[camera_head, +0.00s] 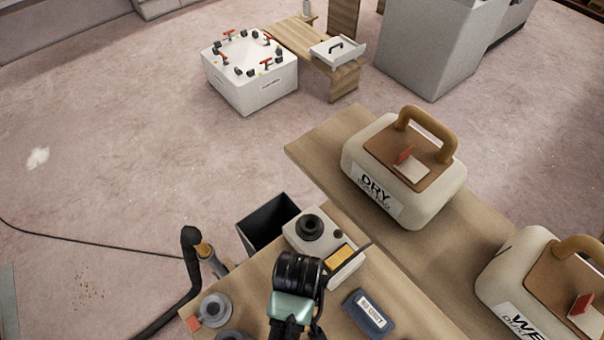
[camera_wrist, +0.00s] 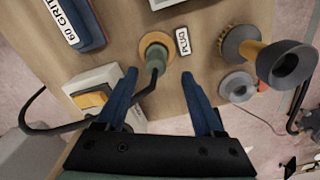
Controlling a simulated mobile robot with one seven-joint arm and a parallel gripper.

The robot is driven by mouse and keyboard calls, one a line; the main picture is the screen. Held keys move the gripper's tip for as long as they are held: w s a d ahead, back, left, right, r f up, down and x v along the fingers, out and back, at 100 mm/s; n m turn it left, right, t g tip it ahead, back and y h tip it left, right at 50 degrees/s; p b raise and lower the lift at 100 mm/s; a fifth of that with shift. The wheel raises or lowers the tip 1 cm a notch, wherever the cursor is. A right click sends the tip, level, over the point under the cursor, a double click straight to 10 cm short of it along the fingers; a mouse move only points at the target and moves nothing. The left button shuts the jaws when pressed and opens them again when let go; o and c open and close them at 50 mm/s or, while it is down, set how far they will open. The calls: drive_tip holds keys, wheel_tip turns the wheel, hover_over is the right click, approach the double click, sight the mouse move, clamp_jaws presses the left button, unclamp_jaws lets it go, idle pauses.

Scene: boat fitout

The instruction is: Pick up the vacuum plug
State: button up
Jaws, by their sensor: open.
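The vacuum plug (camera_wrist: 156,55) is a dark grey-green round piece with a dark cable, set in a tan-orange ring on the wooden bench top. A small white tag reading PLUG (camera_wrist: 183,41) lies just right of it. My gripper (camera_wrist: 159,74) is open and empty, with one blue finger on each side of the cable below the plug in the wrist view. The fingertips appear short of the plug; whether they touch anything is unclear. In the head view my wrist hides the plug.
A blue 60 GRIT block (camera_wrist: 75,22) and a white box with an orange switch (camera_wrist: 100,92) are left of the plug. A hose nozzle (camera_wrist: 285,62) and grey round pieces (camera_wrist: 237,86) are right. DRY (camera_head: 405,165) and WET (camera_head: 535,285) cases stand on the bench.

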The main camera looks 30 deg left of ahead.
drive_tip(key=shift+w+d+f+p, duration=0.15)
drive_tip(key=shift+f+p, duration=0.2)
drive_tip(key=shift+f, duration=0.95)
drive_tip(key=shift+w+d+f+p, duration=0.1)
drive_tip(key=shift+f+p, duration=0.25)
drive_tip(key=shift+f, duration=0.95)
drive_tip(key=shift+a, duration=0.1)
clamp_jaws()
